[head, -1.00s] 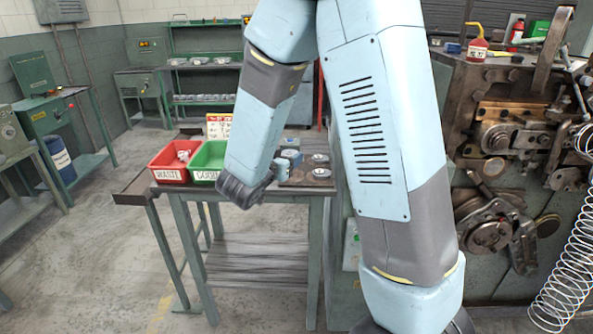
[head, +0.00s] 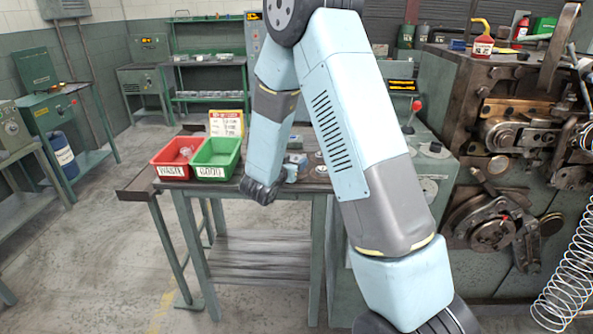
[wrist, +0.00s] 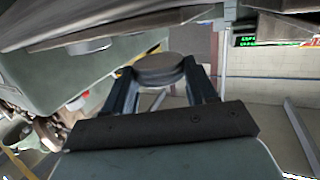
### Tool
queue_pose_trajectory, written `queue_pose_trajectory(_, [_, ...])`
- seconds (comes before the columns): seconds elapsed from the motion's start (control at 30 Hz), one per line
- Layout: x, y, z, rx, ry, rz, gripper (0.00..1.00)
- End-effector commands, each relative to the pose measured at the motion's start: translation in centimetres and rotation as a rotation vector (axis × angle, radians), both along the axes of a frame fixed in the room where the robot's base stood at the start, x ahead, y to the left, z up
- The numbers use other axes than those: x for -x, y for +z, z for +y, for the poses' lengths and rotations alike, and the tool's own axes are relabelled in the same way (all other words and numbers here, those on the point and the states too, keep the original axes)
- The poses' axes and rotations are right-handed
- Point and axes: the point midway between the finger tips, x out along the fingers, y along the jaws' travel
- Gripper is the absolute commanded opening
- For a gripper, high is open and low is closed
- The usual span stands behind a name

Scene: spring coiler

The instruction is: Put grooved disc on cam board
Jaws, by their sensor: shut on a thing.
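The grooved disc (wrist: 160,70), a grey round piece with a darker edge, shows in the wrist view between the two dark fingers of my gripper (wrist: 158,74). My gripper is shut on it, with a finger on each side. In the head view the dark end of my arm is over the front edge of the work table, and the fingers and the disc cannot be made out there. I cannot pick out the cam board for certain in either view.
The green work table (head: 240,217) carries a red WASTE bin (head: 174,158), a green GOOD bin (head: 214,158), a sign (head: 226,123) and several small round parts partly behind my arm. The coiling machine (head: 520,150) stands at the right, with a large spring (head: 568,270) before it.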

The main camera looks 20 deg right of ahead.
Motion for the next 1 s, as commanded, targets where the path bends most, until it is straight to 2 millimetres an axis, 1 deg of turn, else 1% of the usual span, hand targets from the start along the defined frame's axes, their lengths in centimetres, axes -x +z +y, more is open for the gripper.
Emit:
queue_pose_trajectory(0.03, [-0.3,-0.5,-0.2,0.0,-0.002,0.002,0.14])
queue_pose_trajectory(0.2, [-0.2,-2.6,-0.1,0.001,-0.002,0.004,0.14])
queue_pose_trajectory(0.3, [-0.2,-3.2,-0.1,0.0,-0.001,0.0,0.14])
queue_pose_trajectory(0.67, [-0.2,-3.5,-0.1,0.0,-0.001,0.0,0.14])
queue_pose_trajectory(0.7, [-0.2,-3.5,-0.1,-0.001,-0.001,-0.001,0.6])
queue_pose_trajectory(0.93, [-0.2,-3.4,-0.2,-0.001,-0.002,0.0,0.82])
queue_pose_trajectory(1.0, [-0.2,-3.4,-0.2,-0.001,-0.002,0.0,0.82])
